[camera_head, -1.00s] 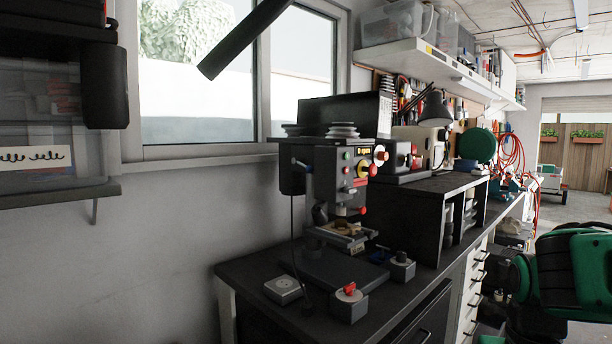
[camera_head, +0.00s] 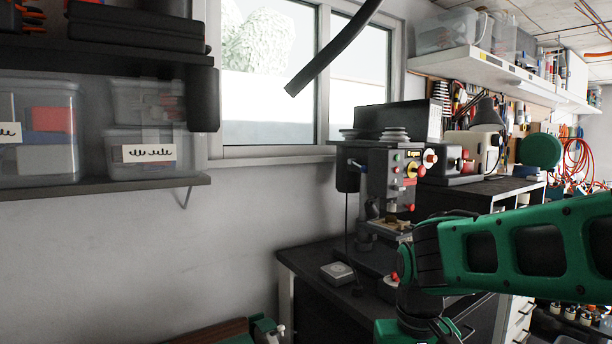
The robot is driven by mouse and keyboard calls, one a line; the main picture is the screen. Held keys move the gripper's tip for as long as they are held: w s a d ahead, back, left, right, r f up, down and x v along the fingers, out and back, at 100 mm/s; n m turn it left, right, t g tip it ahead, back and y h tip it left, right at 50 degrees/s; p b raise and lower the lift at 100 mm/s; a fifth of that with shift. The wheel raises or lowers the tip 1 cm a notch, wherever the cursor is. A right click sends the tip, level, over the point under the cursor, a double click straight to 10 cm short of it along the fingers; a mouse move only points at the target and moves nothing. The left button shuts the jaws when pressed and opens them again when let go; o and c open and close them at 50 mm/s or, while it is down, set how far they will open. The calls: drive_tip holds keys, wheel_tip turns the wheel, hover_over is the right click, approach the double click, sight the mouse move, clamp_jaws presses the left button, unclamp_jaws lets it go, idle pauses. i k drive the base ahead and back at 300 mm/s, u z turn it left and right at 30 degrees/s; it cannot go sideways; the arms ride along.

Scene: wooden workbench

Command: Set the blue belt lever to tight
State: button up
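The drill press (camera_head: 392,178) stands on the dark bench by the window, with coloured buttons and knobs on its front and a small display. A small blue lever (camera_head: 354,163) shows at the upper left side of its head; it is too small to tell its setting. My green and black arm crosses the right side of the view, in front of the bench and the lower right of the press. My gripper is not in view. The press's base and the items beside it are partly hidden by my arm.
A grey box (camera_head: 337,272) lies on the bench left of the press. A shelf with clear bins (camera_head: 40,130) is at the left. A black tube (camera_head: 335,45) hangs in front of the window. A brown surface with a green item (camera_head: 265,330) shows at the bottom.

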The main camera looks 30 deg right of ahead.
sight(365, 170)
drive_tip(key=u, duration=0.95)
drive_tip(key=k, duration=1.55)
drive_tip(key=z, duration=0.55)
drive_tip(key=i, duration=1)
drive_tip(key=u, duration=0.1)
